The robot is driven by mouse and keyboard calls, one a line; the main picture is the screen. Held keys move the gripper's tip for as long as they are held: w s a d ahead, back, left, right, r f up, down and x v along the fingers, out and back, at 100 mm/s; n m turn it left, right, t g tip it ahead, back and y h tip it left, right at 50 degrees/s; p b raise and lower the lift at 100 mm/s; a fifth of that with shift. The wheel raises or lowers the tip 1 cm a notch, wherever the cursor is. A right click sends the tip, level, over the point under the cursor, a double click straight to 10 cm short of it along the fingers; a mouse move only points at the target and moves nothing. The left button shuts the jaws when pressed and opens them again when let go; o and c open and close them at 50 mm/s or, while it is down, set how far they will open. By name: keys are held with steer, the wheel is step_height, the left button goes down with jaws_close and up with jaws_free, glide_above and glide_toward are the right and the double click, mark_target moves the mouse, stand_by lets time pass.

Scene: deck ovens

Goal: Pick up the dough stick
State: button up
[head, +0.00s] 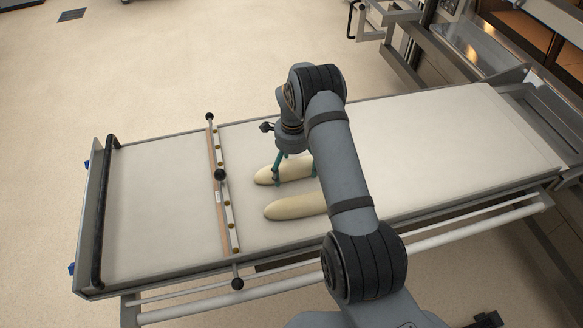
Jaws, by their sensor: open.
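Two pale, elongated dough sticks lie side by side on a cream-coloured loader surface (430,140). The farther dough stick (264,176) lies under my gripper, and its right part is partly covered by my gripper and arm. The nearer dough stick (292,207) lies closer to me, with its right end hidden behind my arm. My gripper (283,181) is open, with its greenish fingers pointing down at the farther dough stick. One finger shows on the near side of that stick. I cannot tell whether the fingers touch it.
A crossbar (222,190) with black knobs spans the loader left of the dough sticks. A black handle (104,205) runs along the loader's left end. The deck oven (540,35) stands at the upper right. The surface right of my arm is clear.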

steer(key=shift+d+f, duration=0.1)
steer(key=shift+f, duration=0.05)
steer(key=shift+c, duration=1.1)
steer(key=c, duration=1.4)
steer(key=shift+o, duration=0.2)
